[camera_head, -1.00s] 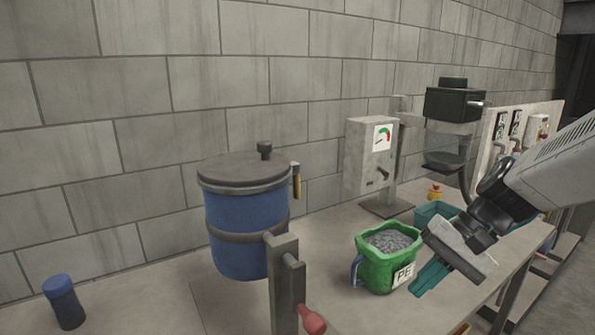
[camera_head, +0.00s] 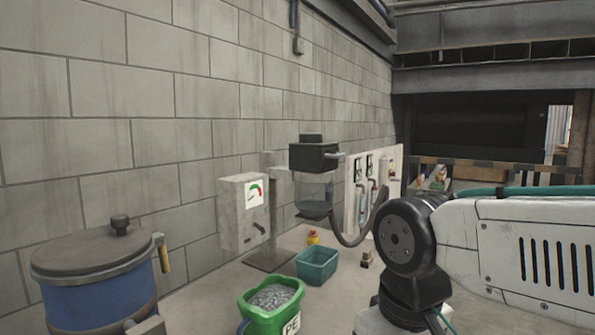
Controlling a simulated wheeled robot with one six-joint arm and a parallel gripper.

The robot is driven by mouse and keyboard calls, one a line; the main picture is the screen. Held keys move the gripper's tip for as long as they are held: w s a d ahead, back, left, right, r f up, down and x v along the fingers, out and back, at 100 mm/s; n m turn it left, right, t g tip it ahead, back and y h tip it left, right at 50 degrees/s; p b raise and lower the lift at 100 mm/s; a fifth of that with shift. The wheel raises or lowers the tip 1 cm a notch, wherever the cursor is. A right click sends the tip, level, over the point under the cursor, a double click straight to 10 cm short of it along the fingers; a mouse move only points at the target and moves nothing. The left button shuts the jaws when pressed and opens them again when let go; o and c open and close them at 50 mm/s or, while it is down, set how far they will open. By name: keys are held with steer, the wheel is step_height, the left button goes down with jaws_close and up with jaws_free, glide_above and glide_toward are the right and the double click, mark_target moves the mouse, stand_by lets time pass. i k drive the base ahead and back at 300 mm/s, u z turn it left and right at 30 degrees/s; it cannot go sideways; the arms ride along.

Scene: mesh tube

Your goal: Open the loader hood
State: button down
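The loader stands near the back wall, right of centre in the head view. Its black hood (camera_head: 314,157) is a boxy lid with a small block on top and a light grey bar at its right side. The hood sits down on a clear hopper (camera_head: 313,187) and looks closed. A dark hose (camera_head: 353,236) curves from below it to the right. My arm fills the lower right, in front of the hose's right end. My gripper is out of view below the frame, so I cannot see its fingers.
A blue drum (camera_head: 98,297) with a grey lid stands at lower left. A grey control box (camera_head: 232,215) with a gauge is left of the loader. A green PE bag (camera_head: 262,316) of grey pellets and a teal bin (camera_head: 318,262) stand in front.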

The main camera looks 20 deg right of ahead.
mark_target(312, 154)
steer(key=k, duration=1.25)
steer(key=z, duration=1)
steer(key=i, duration=1.85)
steer(key=u, duration=0.85)
